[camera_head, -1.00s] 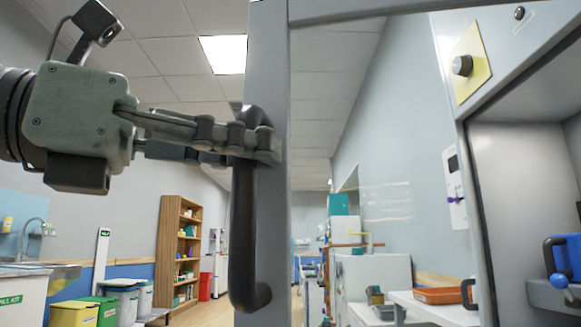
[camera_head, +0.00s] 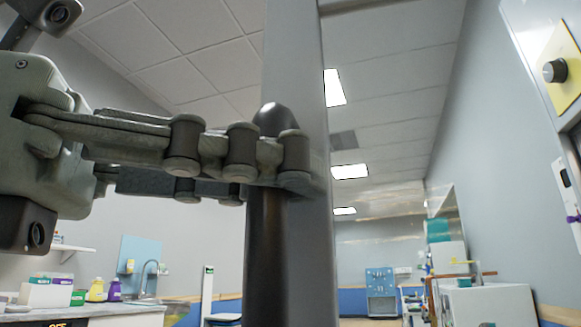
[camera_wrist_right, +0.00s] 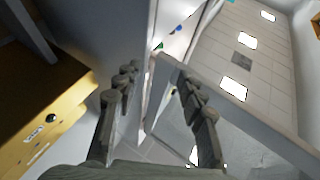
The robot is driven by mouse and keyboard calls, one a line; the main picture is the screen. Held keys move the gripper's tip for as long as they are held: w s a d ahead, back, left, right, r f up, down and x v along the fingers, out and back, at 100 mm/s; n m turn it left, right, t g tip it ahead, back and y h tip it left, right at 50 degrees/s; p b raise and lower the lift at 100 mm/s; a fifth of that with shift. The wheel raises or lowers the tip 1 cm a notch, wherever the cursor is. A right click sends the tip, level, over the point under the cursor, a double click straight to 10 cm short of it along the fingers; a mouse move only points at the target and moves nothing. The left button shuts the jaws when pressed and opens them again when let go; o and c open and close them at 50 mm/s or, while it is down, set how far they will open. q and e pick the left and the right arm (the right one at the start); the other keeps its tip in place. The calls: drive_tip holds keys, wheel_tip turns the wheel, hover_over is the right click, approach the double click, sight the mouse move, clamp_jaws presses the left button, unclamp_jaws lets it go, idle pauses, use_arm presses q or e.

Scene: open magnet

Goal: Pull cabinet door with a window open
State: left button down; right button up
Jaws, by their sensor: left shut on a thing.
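The cabinet door's grey frame (camera_head: 312,240) stands upright in the middle of the head view, with a clear window area to its right. It stands away from the cabinet (camera_head: 530,30), which shows only as an edge at right. My left gripper (camera_head: 270,165) is shut on the upper part of the door's dark vertical handle (camera_head: 266,255). The handle's lower end is out of frame. In the right wrist view my right gripper (camera_wrist_right: 158,77) has its fingers spread apart. A grey panel edge shows beyond them; I cannot tell whether they touch it.
A yellow plate (camera_head: 555,65) with a dark knob is on the cabinet at upper right. A yellow surface (camera_wrist_right: 45,110) is left of my right gripper. A counter with bottles (camera_head: 90,290) stands at lower left. A blue cabinet (camera_head: 380,290) stands far back.

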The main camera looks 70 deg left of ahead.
use_arm(q)
drive_tip(key=shift+s+a+r, duration=0.1)
drive_tip(key=shift+s+r, duration=0.05)
drive_tip(key=shift+r, duration=0.05)
drive_tip(key=c, duration=1.9)
unclamp_jaws()
drive_tip(key=o, duration=0.5)
drive_tip(key=shift+s+a, duration=0.15)
drive_tip(key=shift+s, duration=0.05)
drive_tip(key=shift+w+f, duration=0.1)
drive_tip(key=s, duration=0.4)
drive_tip(key=s+a, duration=0.1)
drive_tip(key=s, duration=0.7)
drive_tip(key=shift+a, duration=0.25)
